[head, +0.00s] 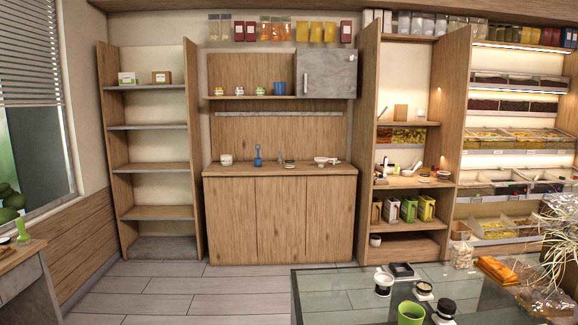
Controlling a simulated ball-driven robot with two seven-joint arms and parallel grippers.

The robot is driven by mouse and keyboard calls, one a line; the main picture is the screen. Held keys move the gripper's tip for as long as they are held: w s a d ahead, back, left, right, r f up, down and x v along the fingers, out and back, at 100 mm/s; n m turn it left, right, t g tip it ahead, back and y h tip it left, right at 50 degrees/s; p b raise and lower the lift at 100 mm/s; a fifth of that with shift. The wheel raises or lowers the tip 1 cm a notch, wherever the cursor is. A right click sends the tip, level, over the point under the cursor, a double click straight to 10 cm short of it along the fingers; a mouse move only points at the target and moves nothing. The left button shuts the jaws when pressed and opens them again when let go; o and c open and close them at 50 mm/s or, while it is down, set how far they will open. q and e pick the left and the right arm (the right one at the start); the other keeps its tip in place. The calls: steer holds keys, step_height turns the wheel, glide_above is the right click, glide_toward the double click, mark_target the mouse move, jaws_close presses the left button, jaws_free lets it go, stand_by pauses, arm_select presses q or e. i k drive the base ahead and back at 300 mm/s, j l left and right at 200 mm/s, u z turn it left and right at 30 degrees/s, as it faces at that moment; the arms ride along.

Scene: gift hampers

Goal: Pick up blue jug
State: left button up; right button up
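A plain blue cylindrical vessel (280,88), which may be the blue jug, stands on the small upper shelf, just left of the grey cabinet door. It is too small to make out a handle. A second blue thing (258,156), tall and narrow with a wider base, stands on the wooden counter (225,170) below. I cannot tell for certain which of the two is the jug. Neither of my grippers is in view.
Several small jars (240,91) stand left of the blue vessel. The counter also holds a white pot (226,160) and a mortar-like bowl (321,160). A glass table (340,295) with jars and a green cup (411,313) stands at front right. The floor (180,290) at left is clear.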

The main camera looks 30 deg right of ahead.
mark_target(280, 89)
steer(key=i+j, duration=0.15)
steer(key=j, duration=0.2)
steer(key=i+j, duration=0.1)
steer(key=j, duration=0.2)
steer(key=i+j+z, duration=0.3)
steer(key=i+j, duration=0.6)
steer(key=i+z, duration=0.25)
steer(key=i, duration=0.7)
steer(key=i+z, duration=0.25)
steer(key=i, duration=1.45)
steer(key=i+u, duration=0.15)
steer(key=i, duration=0.65)
steer(key=i+l, duration=0.15)
steer(key=i, duration=0.7)
steer(key=j+u, duration=0.05)
